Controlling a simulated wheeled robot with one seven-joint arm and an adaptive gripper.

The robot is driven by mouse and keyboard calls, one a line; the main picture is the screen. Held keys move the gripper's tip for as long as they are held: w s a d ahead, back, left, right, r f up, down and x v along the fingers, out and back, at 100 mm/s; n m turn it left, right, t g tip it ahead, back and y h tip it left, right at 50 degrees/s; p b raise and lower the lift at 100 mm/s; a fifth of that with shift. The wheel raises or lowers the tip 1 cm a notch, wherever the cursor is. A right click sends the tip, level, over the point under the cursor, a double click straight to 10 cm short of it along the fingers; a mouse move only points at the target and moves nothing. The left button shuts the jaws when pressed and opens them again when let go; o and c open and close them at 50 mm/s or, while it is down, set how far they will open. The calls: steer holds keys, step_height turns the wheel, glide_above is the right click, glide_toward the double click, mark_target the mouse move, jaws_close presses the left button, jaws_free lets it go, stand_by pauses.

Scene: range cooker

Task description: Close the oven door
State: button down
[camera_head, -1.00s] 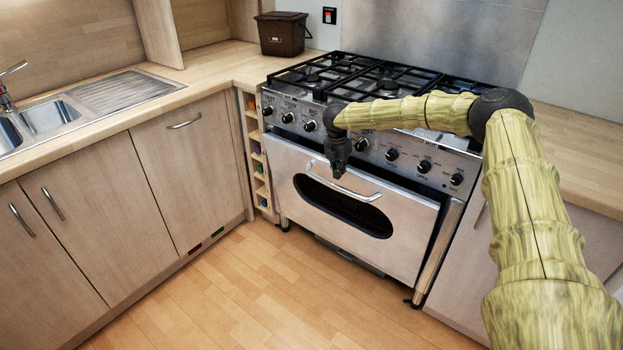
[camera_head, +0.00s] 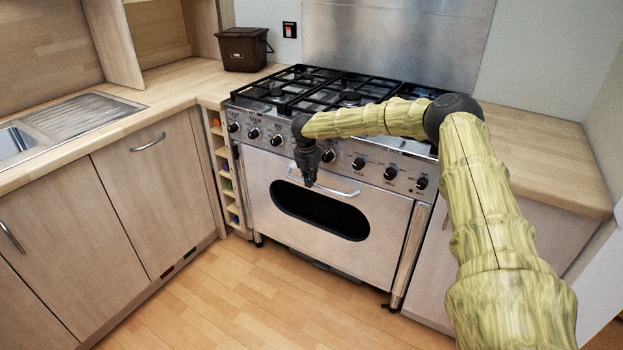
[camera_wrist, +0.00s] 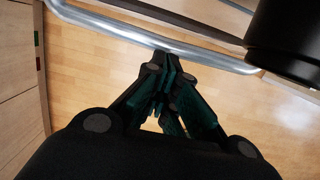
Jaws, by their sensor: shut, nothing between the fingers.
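The oven door (camera_head: 388,232) is a steel panel with a dark oval window, on the front of the range cooker. It stands almost upright and looks close to the cooker's frame; I cannot tell if it is fully flush. Its curved bar handle (camera_head: 345,192) runs along the top and also crosses the wrist view (camera_wrist: 222,61). My gripper (camera_head: 309,184) points down at the handle, left of its middle. In the wrist view my fingertips (camera_wrist: 168,62) are together with nothing held and overlap the bar; contact is unclear.
Control knobs (camera_head: 390,173) line the panel above the door, just behind my gripper. Black pan grates (camera_head: 345,92) cover the hob. Wooden cabinets (camera_head: 155,190) stand at the left. The wooden floor (camera_head: 260,305) in front is clear.

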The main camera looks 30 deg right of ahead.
step_height(320, 180, up, 10)
steer(key=shift+d+f, duration=0.15)
steer(key=shift+f, duration=0.1)
stand_by(0.4)
steer(key=s+a+f+n+t+h+p, duration=0.2)
steer(key=s+a+f+n+h, duration=0.3)
steer(key=a+f+n, duration=0.85)
steer(key=s+a+f+n+t+y+p, duration=0.1)
steer(key=s+a+f+n, duration=0.4)
steer(key=s+n, duration=0.15)
steer(key=s+a+f+n+t+y, duration=0.1)
steer(key=s+a+f+n, duration=0.4)
steer(key=s+f+n, duration=0.15)
steer(key=s+a+f+n+g+y+p, duration=0.1)
steer(key=s+a+f+n+y, duration=0.15)
steer(key=s+n, duration=0.8)
steer(key=s+a+f+n+g+y+p, duration=0.1)
steer(key=s+a+f+n, duration=0.2)
steer(key=s, duration=1.4)
steer(key=s+r+n+g, duration=0.1)
steer(key=s+r+n, duration=0.1)
steer(key=s+n, duration=0.2)
steer(key=s+r+n+g+y, duration=0.1)
steer(key=s+r+n, duration=0.1)
steer(key=s, duration=0.9)
steer(key=shift+d+r+n+g+p, duration=0.3)
steer(key=shift+n+g, duration=0.1)
steer(key=shift+n, duration=0.5)
